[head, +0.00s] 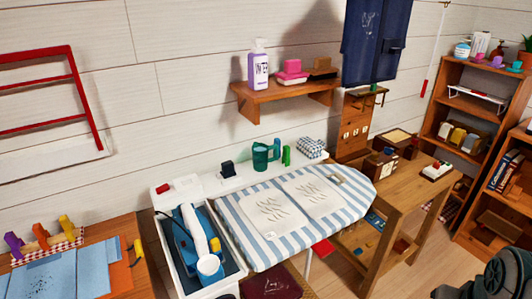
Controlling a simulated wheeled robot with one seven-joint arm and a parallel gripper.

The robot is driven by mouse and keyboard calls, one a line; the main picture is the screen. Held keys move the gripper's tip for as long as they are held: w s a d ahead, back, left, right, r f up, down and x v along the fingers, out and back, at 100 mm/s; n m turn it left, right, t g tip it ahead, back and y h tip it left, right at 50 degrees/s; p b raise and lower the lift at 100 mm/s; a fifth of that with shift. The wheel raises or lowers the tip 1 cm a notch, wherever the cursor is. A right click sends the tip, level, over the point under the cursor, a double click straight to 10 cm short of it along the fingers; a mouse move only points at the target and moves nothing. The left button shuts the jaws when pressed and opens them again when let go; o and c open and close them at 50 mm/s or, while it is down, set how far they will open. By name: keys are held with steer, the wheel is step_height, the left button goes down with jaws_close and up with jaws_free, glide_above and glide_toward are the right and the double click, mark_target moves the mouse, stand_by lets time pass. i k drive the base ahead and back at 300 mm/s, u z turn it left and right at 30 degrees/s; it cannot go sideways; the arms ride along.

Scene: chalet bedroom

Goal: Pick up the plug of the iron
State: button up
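A blue and white iron (187,243) sits in a white-rimmed tray (166,252) at the left end of the ironing board. A thin dark cord (166,214) shows at the tray's upper left corner. A small black object (228,169) stands on the white ledge behind the board. It may be the iron's plug, but it is too small to be sure, and I cannot trace the cord to it. My gripper's fingers do not show. A dark grey rounded part at the lower right corner looks like my arm.
The striped ironing board (235,221) carries two pale cloths. A green mug (262,156) stands on the white ledge (190,187), right of the black object. A wooden shelf (285,96) with a purple bottle (258,68) hangs above. A wooden table (404,190) stands at right.

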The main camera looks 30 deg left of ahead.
mark_target(228, 171)
steer(key=u, duration=0.4)
steer(key=i, duration=0.75)
steer(key=u, duration=1.1)
steer(key=i, duration=0.4)
steer(key=u, duration=0.4)
